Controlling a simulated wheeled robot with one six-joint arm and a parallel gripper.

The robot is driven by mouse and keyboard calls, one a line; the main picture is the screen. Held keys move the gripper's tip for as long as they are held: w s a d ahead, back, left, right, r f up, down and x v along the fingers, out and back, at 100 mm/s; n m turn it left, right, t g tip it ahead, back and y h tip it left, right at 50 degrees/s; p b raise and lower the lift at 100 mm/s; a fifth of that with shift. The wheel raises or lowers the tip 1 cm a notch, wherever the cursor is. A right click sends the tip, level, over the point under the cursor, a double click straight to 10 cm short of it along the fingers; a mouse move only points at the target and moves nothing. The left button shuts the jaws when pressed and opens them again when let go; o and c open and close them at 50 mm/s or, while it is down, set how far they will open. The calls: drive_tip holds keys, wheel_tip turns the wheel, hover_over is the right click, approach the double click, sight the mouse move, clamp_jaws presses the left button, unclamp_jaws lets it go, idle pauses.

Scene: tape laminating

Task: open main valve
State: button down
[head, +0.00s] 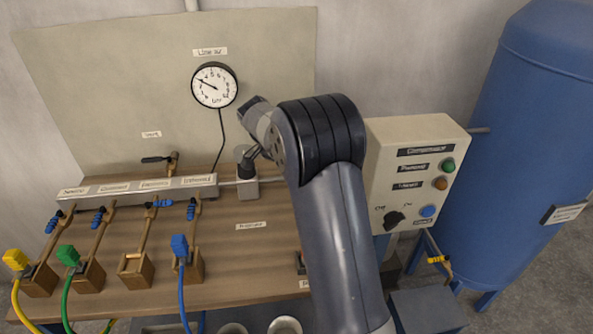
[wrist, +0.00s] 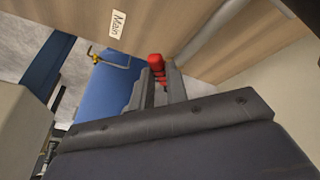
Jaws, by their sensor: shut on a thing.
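In the wrist view my gripper (wrist: 158,88) is shut on a red handle (wrist: 156,64), which shows between its two fingers. The handle lies close to the wooden board, beside a white label reading "Main" (wrist: 117,24). The handle's lower end and the valve body are hidden by the fingers. In the head view my arm covers the middle right of the bench, and I cannot make out the fingertips or the red handle there. The gauge (head: 214,85) hangs on the back panel, with its needle toward the upper left.
A grey control box (head: 412,165) with buttons and a black switch stands right of my arm, before a big blue tank (head: 535,130). A manifold (head: 135,188) with blue-handled valves lies on the bench (head: 240,265) at left. A yellow-handled valve (head: 437,260) sits low by the tank.

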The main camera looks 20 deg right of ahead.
drive_tip(key=shift+w+a+m+g+p, duration=0.15)
drive_tip(key=shift+w+m+g+p, duration=0.3)
drive_tip(key=shift+m, duration=0.65)
drive_tip(key=shift+w, duration=0.1)
drive_tip(key=c, duration=1.4)
unclamp_jaws()
drive_tip(key=shift+r, duration=0.15)
drive_tip(key=v, duration=1)
drive_tip(key=shift+w+a+r, duration=0.1)
drive_tip(key=shift+a+r, duration=0.1)
